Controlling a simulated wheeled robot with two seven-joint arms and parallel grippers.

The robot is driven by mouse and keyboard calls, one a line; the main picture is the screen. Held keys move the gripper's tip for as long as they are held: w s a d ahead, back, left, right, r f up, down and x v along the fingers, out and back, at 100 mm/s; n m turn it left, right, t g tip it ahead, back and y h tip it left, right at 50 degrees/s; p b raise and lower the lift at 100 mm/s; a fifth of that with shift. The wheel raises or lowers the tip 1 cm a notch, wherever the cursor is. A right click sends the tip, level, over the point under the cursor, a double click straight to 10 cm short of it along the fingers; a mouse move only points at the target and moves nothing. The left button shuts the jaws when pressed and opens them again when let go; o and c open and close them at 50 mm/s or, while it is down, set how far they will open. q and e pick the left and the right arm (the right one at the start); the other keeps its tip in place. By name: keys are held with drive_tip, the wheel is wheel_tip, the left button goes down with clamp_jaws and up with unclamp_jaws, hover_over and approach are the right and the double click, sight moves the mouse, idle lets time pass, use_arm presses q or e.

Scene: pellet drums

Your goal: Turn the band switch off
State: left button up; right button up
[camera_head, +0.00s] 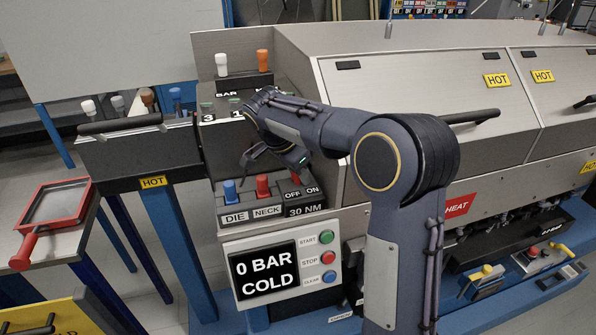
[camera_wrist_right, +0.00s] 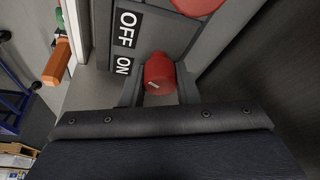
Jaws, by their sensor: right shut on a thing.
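The OFF/ON switch has a small red knob (camera_wrist_right: 158,73), seen between my fingers in the right wrist view, beside the ON label (camera_wrist_right: 123,66). The OFF label (camera_wrist_right: 127,29) is farther up in that view. My right gripper (camera_wrist_right: 158,88) is shut on the red knob, with one finger on each side. In the head view my right gripper (camera_head: 290,172) reaches down over the switch panel, and the switch knob (camera_head: 295,179) is mostly hidden by it. The OFF ON plate (camera_head: 302,192) shows below. No band label is readable. My left gripper is not in view.
Left of the switch stand a blue lever (camera_head: 229,190) marked DIE and a red lever (camera_head: 263,185) marked NECK. Below is a display (camera_head: 267,272) reading 0 BAR COLD. White and orange levers (camera_head: 264,61) stand above. A red-framed tray (camera_head: 54,206) is at far left.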

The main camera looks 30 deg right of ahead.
drive_tip(key=shift+r+m+g, duration=0.1)
drive_tip(key=shift+m+g, duration=0.3)
drive_tip(key=shift+m, duration=0.7)
drive_tip(key=o, duration=1)
drive_tip(key=shift+c, duration=0.2)
drive_tip(key=v, duration=0.7)
drive_tip(key=shift+r+p, duration=0.35)
drive_tip(key=shift+p, duration=0.1)
drive_tip(key=shift+a, duration=0.1)
